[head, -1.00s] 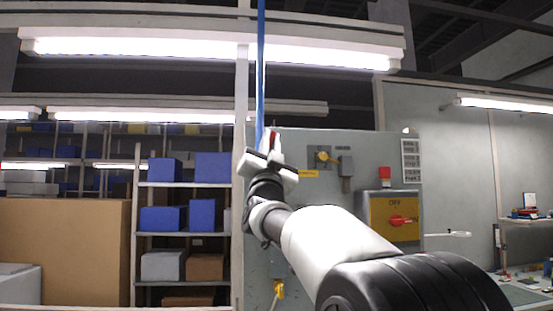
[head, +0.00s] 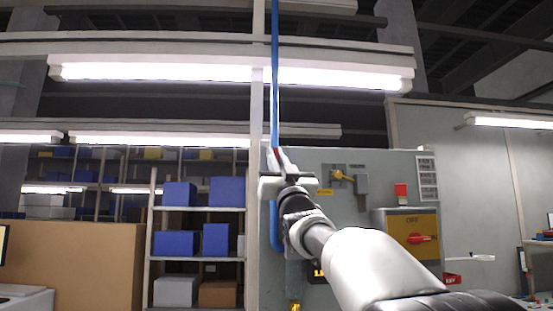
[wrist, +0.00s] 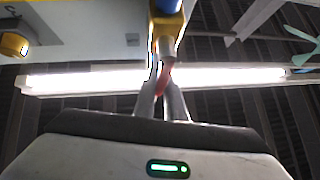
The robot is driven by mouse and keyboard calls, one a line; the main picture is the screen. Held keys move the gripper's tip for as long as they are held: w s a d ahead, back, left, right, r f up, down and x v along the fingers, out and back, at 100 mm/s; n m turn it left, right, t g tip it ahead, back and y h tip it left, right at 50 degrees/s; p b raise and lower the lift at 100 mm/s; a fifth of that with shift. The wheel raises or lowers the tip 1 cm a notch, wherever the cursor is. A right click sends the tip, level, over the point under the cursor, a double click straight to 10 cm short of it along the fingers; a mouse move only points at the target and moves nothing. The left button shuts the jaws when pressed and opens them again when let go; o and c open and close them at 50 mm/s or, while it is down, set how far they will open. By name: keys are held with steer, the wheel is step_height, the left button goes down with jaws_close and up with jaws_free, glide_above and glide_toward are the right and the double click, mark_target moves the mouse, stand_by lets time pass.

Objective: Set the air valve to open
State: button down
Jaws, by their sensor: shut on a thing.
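The air valve sits on the vertical blue pipe (head: 275,80) at the left side of the grey panel. Its red handle (head: 277,152) shows just above my gripper (head: 280,163), close to the line of the pipe. In the wrist view my gripper (wrist: 162,88) is shut on the red handle (wrist: 164,76), with one finger on each side. A yellow valve part (wrist: 168,22) shows above the fingers there. My gripper and arm hide most of the valve body in the head view, so its exact angle is hard to tell.
The grey panel (head: 335,230) behind the arm carries a yellow rotary switch (head: 342,175) and a yellow box with a red OFF switch (head: 420,238). Shelves with blue boxes (head: 180,195) stand at the left. A lit tube lamp (head: 160,72) hangs above.

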steer(key=c, duration=1.8)
jaws_free()
steer(key=b+v, duration=0.3)
steer(key=v, duration=1.4)
steer(key=shift+s+f+b, duration=0.15)
steer(key=shift+b, duration=0.15)
